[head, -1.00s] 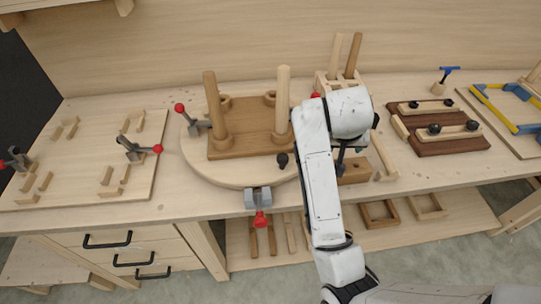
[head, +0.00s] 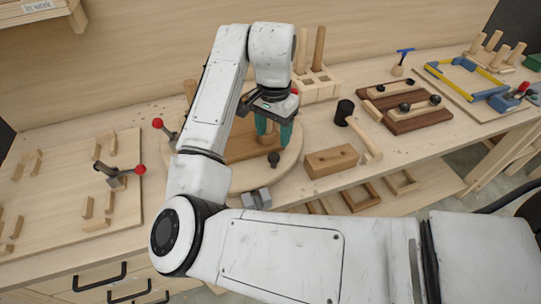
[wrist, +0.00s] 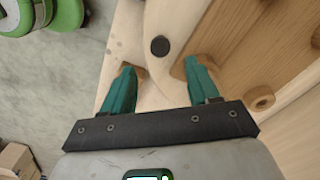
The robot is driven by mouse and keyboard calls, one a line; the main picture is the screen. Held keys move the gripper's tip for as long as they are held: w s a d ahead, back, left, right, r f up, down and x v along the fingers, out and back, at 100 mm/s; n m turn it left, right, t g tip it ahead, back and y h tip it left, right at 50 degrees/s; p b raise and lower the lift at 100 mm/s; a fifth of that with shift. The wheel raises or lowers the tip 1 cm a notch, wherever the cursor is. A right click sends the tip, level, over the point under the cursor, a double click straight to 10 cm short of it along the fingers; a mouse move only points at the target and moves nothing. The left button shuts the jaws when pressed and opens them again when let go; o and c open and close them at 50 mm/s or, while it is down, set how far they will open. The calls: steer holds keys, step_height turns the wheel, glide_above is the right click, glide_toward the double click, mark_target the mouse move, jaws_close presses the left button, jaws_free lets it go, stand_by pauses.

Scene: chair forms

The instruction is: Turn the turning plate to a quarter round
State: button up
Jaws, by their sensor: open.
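The turning plate (head: 240,181) is a round pale wooden disc on the bench, partly hidden behind my arm. It carries a brown wooden chair form (head: 248,149), also partly hidden. A black knob (head: 274,158) stands on the plate near its front right rim. My gripper (head: 273,138) is open, with green fingers pointing down above the plate, behind the knob in the head view. In the wrist view the knob (wrist: 160,46) lies ahead of the gap between the two fingertips (wrist: 160,68). Nothing is held. I cannot tell the fingertips' height above the plate.
A grey clamp (head: 256,198) sits at the plate's front edge, and a red-knobbed clamp (head: 160,125) at its left. A brown block (head: 331,161) and a mallet (head: 346,112) lie to the right. A jig board (head: 70,195) lies left.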

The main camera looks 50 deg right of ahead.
mark_target(273, 156)
step_height(273, 156, down, 10)
steer(key=shift+r+p, duration=0.25)
steer(key=shift+p, duration=0.3)
steer(key=shift+c, duration=0.3)
jaws_close()
